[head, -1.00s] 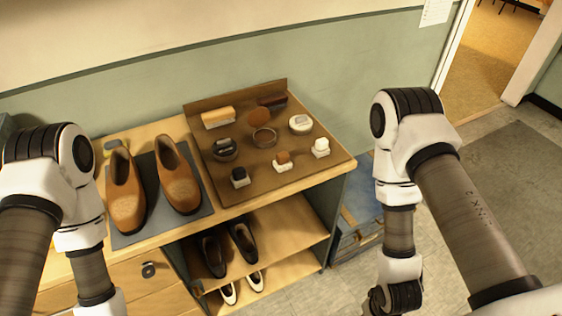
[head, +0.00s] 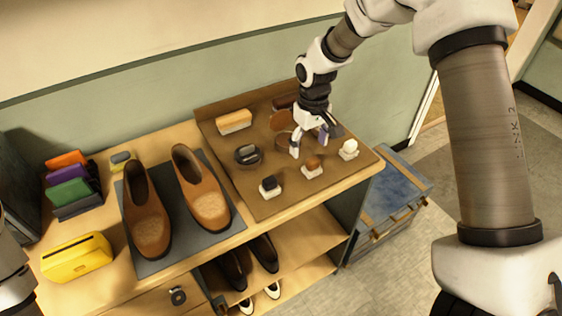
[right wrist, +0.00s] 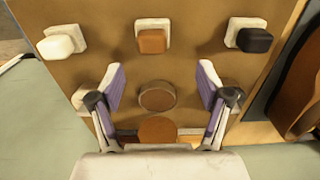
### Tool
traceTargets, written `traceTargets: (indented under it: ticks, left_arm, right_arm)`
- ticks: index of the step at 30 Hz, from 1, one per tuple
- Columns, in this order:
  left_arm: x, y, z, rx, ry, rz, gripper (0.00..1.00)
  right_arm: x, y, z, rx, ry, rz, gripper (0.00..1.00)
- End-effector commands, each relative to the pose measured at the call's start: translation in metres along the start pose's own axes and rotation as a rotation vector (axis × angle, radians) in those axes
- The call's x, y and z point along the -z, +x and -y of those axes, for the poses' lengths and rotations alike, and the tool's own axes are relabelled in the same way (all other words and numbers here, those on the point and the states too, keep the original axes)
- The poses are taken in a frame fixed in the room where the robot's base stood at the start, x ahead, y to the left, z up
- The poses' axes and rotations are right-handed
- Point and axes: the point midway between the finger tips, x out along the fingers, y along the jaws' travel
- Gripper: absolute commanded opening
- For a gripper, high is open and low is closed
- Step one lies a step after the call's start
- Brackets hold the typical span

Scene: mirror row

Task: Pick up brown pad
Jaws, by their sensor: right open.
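The brown pad (head: 313,162) is a small brown block on a white base, near the front edge of the brown board (head: 235,200) on the bench. A black pad (head: 270,183) sits to its left and a white pad (head: 349,146) to its right. My right gripper (head: 311,143) is open and empty, pointing down over the board just behind the brown pad. In the right wrist view the brown pad (right wrist: 151,40) lies beyond the open fingertips (right wrist: 160,78), not between them. A round brown tin (right wrist: 157,96) lies between the fingers. My left gripper is out of view.
Brown shoes (head: 204,190) stand on a grey mat left of the board. A wood-backed brush (head: 234,121) and a dark tin (head: 248,155) lie on the board. A yellow box (head: 76,257) is at the far left. A blue chest (head: 392,190) stands right of the bench.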

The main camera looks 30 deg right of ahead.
Motion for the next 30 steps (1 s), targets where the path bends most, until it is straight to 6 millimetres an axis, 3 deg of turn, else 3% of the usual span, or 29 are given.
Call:
traceTargets:
  ticks: [12, 20, 23, 25, 26, 30]
  left_arm:
    - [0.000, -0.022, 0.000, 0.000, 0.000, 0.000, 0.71]
    - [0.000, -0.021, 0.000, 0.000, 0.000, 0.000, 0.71]
    - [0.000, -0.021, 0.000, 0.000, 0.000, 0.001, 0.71]
    - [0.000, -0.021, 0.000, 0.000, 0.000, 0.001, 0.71]
    - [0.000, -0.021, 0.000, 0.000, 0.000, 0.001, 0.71]
    - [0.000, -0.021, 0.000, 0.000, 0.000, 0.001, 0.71]
  right_arm:
    - [-0.006, 0.066, -0.005, 0.001, 0.001, 0.008, 0.77]
    - [-0.005, 0.075, -0.005, 0.001, 0.000, 0.004, 0.77]
    - [-0.006, 0.075, -0.005, 0.001, 0.000, 0.004, 0.49]
    - [-0.005, 0.075, -0.005, 0.001, 0.000, 0.004, 0.24]
    - [-0.006, 0.075, -0.005, 0.001, 0.000, 0.005, 0.18]
    - [-0.006, 0.075, -0.004, 0.001, 0.000, 0.005, 0.18]
